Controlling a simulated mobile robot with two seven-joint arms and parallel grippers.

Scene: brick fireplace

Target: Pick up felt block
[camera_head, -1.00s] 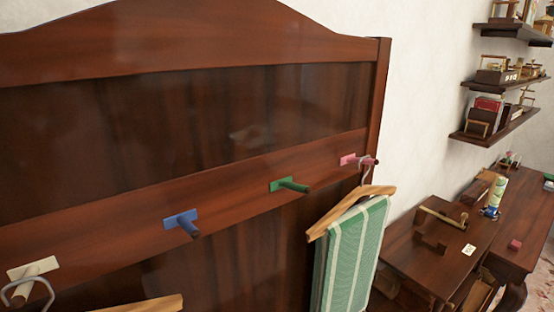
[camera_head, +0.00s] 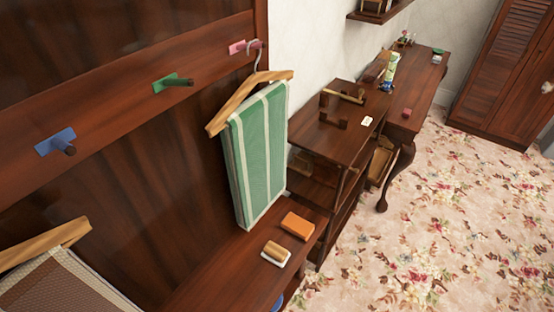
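A small block with a brown top and a pale base (camera_head: 275,254) lies on the dark wooden bench at the foot of the coat rack. An orange block (camera_head: 298,225) lies just behind it, to the right. The two are apart. The brown-topped one looks like a felt block with a wooden grip, but I cannot tell its material for sure. Neither of my grippers is in the head view.
A green striped towel on a hanger (camera_head: 258,150) hangs above the bench (camera_head: 225,275) from the pink peg. Another hanger with brown cloth (camera_head: 60,280) hangs at lower left. A wooden shelf unit (camera_head: 330,135) and desk (camera_head: 425,85) stand beyond. The flowered floor (camera_head: 430,220) at right is clear.

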